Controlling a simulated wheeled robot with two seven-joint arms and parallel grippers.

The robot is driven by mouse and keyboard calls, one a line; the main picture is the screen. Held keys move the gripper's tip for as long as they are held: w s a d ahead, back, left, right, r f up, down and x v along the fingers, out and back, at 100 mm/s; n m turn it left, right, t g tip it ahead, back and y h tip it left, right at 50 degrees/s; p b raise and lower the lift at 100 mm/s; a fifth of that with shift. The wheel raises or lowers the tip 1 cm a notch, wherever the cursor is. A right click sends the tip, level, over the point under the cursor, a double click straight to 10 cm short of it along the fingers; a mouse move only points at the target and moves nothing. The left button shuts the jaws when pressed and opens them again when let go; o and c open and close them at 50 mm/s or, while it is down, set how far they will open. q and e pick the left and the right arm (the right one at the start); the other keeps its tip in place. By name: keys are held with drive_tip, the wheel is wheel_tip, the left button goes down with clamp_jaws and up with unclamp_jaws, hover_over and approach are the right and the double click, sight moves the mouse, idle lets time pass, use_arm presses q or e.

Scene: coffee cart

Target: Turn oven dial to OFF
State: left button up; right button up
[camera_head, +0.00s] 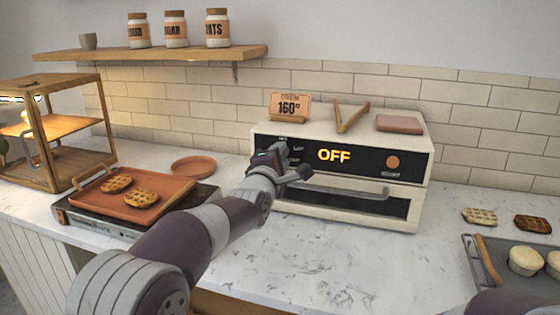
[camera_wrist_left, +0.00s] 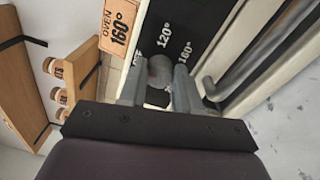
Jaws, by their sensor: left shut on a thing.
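The cream oven (camera_head: 345,216) stands on the counter with a black front panel, and its display (camera_head: 334,155) reads OFF in orange. My left gripper (camera_head: 284,160) is at the left end of that panel and covers the dial in the head view. In the left wrist view the grey round dial (camera_wrist_left: 160,70) sits between the two fingers of my left gripper (camera_wrist_left: 159,84), which are shut on it. The labels 120° and 160° show around the dial, and a third label is partly hidden by a finger. My right gripper is out of view.
The oven's door handle (camera_head: 345,190) runs below the panel, near my left gripper. A sign (camera_head: 290,106) reading OVEN 160°, wooden tongs (camera_head: 350,117) and a pinkish block (camera_head: 399,124) are on the oven. A waffle tray (camera_head: 171,186) stands left; a baking tray (camera_head: 468,262) lies right.

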use_arm(q)
drive_tip(key=shift+f, duration=0.1)
idle(0.3)
drive_tip(key=o, duration=1.1)
drive_tip(key=shift+c, duration=0.2)
drive_tip(key=b+v, duration=0.1)
drive_tip(key=v, duration=1.1)
drive_tip(key=shift+s+a+b, duration=0.15)
drive_tip(key=shift+s+b, duration=0.15)
drive_tip(key=shift+s, duration=0.1)
